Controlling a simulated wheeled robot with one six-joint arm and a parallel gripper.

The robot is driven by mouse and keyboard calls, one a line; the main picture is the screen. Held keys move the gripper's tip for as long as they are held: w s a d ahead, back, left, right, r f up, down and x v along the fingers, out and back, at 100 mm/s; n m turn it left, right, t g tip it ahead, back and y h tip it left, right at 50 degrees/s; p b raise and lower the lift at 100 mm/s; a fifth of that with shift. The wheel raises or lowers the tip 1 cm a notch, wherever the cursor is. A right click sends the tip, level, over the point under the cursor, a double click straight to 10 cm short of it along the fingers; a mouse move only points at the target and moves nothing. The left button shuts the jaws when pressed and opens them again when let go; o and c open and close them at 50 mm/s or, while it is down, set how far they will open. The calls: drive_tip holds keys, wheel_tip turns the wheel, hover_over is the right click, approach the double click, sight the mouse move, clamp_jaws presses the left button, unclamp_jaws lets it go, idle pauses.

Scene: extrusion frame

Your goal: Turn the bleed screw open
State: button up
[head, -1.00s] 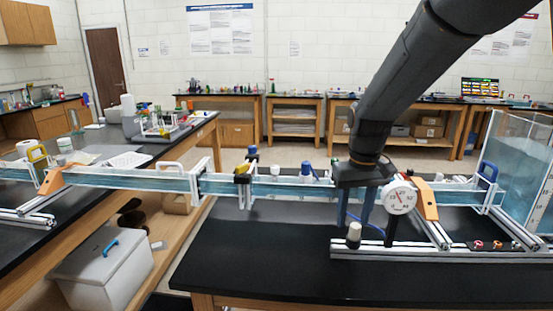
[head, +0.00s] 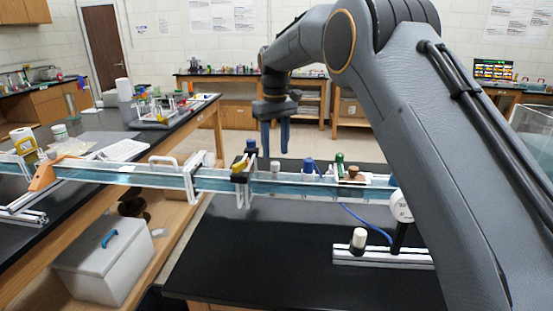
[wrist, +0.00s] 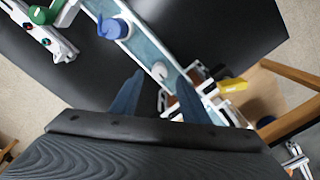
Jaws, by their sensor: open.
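My gripper (head: 275,140) is open and empty, its two blue fingers pointing down above the long clear channel (head: 130,176). The gripper (wrist: 159,78) has a small pale cap (wrist: 161,100) between its fingers in the wrist view. That cap also shows on the channel just below the fingertips in the head view (head: 275,166). A blue-capped fitting (head: 308,166) stands to its right, also seen in the wrist view (wrist: 113,28). A green knob (head: 339,161) and a brown knob (head: 353,173) stand farther right. I cannot tell for certain which of these is the bleed screw.
A yellow lever (head: 239,166) on a black clamp sits just left of the pale cap. A white-topped post (head: 358,238) stands on a rail in front. My arm hides the channel's right end.

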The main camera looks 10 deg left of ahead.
sight(276, 163)
drive_tip(key=shift+f+p, duration=0.9)
drive_tip(key=shift+f, duration=1.7)
clamp_jaws()
drive_tip(key=shift+n+b, duration=0.35)
drive_tip(key=shift+n, duration=0.05)
drive_tip(key=n+b, duration=0.2)
drive_tip(key=n, duration=0.2)
drive_tip(key=shift+d+n+b, duration=0.1)
drive_tip(key=shift+n+b, duration=0.2)
drive_tip(key=shift+b, duration=0.1)
drive_tip(key=n+b, duration=0.2)
drive_tip(key=n, duration=0.4)
drive_tip(key=shift+w+n, duration=0.15)
drive_tip(key=shift+n, duration=0.15)
drive_tip(key=shift+r, duration=0.1)
